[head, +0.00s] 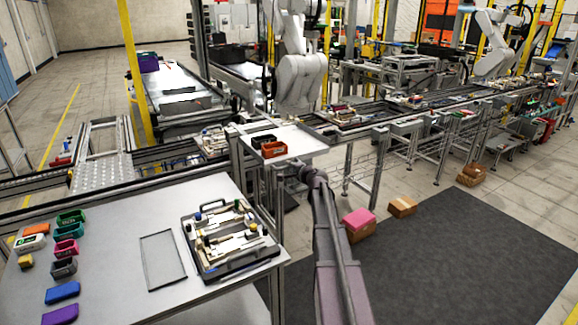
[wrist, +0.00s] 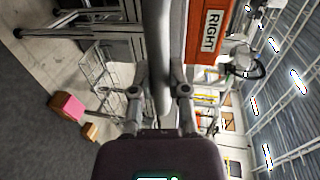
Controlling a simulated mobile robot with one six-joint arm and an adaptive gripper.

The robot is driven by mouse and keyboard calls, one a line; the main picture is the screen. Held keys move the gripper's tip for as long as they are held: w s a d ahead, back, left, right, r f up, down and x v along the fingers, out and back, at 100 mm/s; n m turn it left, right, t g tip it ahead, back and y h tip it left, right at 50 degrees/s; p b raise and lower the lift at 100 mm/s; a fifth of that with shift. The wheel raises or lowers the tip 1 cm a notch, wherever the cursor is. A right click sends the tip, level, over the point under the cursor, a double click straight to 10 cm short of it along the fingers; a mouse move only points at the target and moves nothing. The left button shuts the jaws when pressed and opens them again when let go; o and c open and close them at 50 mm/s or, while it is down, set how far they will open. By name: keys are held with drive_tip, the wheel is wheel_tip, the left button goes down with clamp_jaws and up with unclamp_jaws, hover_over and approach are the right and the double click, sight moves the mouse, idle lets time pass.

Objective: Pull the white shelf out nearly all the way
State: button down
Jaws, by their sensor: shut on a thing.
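The white shelf (head: 303,138) is a flat panel in the middle of the head view, jutting from the metal frame of the conveyor line. An orange-red bin (head: 274,149) and a black bin (head: 262,140) stand on it. My gripper (head: 308,172) is at the shelf's near edge, and my arm partly hides that edge. In the wrist view my gripper (wrist: 158,85) has its two fingers on either side of the shelf's pale grey edge (wrist: 157,40), shut on it. The orange bin with a "RIGHT" label (wrist: 209,32) shows just beside the edge.
A grey table (head: 110,215) at the lower left bears a black fixture tray (head: 232,240), an empty grey tray (head: 163,260) and several coloured bins. Cardboard boxes (head: 402,206) and a pink-topped box (head: 358,222) lie on the floor. The dark mat (head: 450,260) is otherwise clear.

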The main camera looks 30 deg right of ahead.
drive_tip(key=c, duration=0.6)
unclamp_jaws()
drive_tip(key=shift+s, duration=0.1)
